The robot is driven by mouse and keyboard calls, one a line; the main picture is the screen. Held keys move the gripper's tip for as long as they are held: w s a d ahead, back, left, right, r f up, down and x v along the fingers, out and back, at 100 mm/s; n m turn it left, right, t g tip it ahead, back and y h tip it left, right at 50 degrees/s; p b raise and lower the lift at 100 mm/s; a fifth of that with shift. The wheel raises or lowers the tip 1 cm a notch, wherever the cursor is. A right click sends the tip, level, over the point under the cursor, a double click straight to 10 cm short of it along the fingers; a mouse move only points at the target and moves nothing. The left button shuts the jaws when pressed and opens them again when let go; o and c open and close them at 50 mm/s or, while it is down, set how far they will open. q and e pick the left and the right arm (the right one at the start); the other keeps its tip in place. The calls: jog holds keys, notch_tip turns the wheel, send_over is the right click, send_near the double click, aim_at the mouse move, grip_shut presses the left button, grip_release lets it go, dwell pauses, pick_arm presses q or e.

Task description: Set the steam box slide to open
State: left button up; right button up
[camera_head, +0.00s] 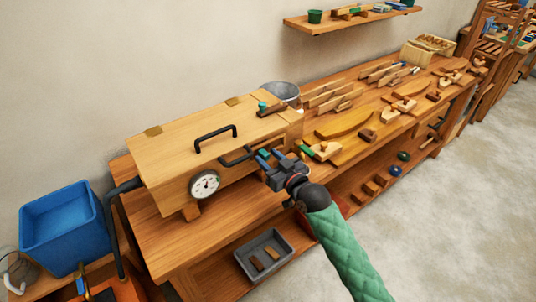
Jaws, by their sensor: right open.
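The steam box (175,160) is a long pale wooden box on the bench at the left. A dark bar handle (215,136) stands on its lid, and a round white gauge (205,184) is on its front. A second dark handle (236,157) sits on the front, right of the gauge. I cannot tell for sure which part is the slide. My right gripper (266,159) is open at the box's front right, its blue-tipped fingers close to this second handle. I cannot tell whether they touch. The gripper hides part of the box's right front. My left gripper is out of view.
A metal bucket (282,93) stands behind. Wooden planes and curved boards (345,124) cover the bench to the right. A grey tray (264,257) sits below, and a blue bin (62,228) at left.

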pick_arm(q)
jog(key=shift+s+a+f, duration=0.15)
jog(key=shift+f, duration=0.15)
pick_arm(e)
jog(key=shift+w+a, duration=0.25)
jog(key=shift+w, duration=0.05)
grip_shut()
jog(key=shift+w+d, duration=0.2)
jog(key=shift+d, duration=0.1)
jog(key=w+d, duration=0.1)
jog(key=w+d+b, duration=0.1)
jog(key=d, duration=0.1)
jog(key=shift+w+d, duration=0.35)
jog(key=shift+r, duration=0.1)
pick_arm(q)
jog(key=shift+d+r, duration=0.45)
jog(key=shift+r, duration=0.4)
